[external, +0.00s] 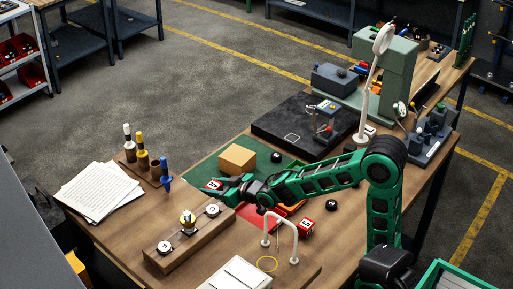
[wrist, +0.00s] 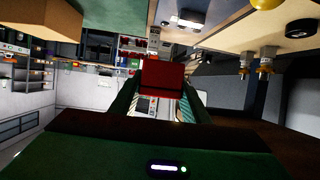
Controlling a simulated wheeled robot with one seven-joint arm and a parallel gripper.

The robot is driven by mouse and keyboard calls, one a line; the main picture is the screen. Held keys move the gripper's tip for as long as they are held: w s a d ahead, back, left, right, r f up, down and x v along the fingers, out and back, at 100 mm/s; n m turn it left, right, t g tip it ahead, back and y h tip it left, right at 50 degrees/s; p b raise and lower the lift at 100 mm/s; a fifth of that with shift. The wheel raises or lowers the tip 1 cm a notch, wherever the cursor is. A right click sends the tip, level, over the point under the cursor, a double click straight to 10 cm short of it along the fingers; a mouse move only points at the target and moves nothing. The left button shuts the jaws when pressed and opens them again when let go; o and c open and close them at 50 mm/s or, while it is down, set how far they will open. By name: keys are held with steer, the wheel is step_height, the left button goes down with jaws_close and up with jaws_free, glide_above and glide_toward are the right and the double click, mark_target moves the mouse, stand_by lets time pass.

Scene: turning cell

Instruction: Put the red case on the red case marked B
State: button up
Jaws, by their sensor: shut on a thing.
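My gripper (external: 224,188) is stretched out to the left over the workbench, shut on a red case (external: 211,184) with a white label. In the wrist view the red case (wrist: 163,78) sits between the two green fingers (wrist: 163,105). Another red case (external: 306,227) with a white label lies on the wood to the right of my wrist; its letter is too small to read surely. A flat red surface (external: 262,217) shows beneath my wrist, partly hidden by the arm. I cannot tell for certain which case is marked B.
A cardboard-coloured box (external: 237,159) stands on the green mat (external: 213,165) behind my gripper. A wooden block with round pieces (external: 163,247) lies in front, near a white arch (external: 281,219). Papers (external: 100,190) and upright markers (external: 141,152) stand left.

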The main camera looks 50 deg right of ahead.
steer(key=s+d+r+m+h, duration=0.1)
steer(key=s+d+r, duration=0.1)
steer(key=s+d, duration=0.5)
step_height(320, 180, up, 36)
steer(key=n+g+y, duration=0.8)
steer(key=n+y, duration=0.4)
steer(key=n, duration=0.2)
glide_above(170, 209)
step_height(170, 209, down, 23)
steer(key=shift+w+f, duration=0.1)
steer(key=shift+f+m, duration=0.1)
steer(key=shift+m, duration=0.2)
steer(key=o, duration=0.9)
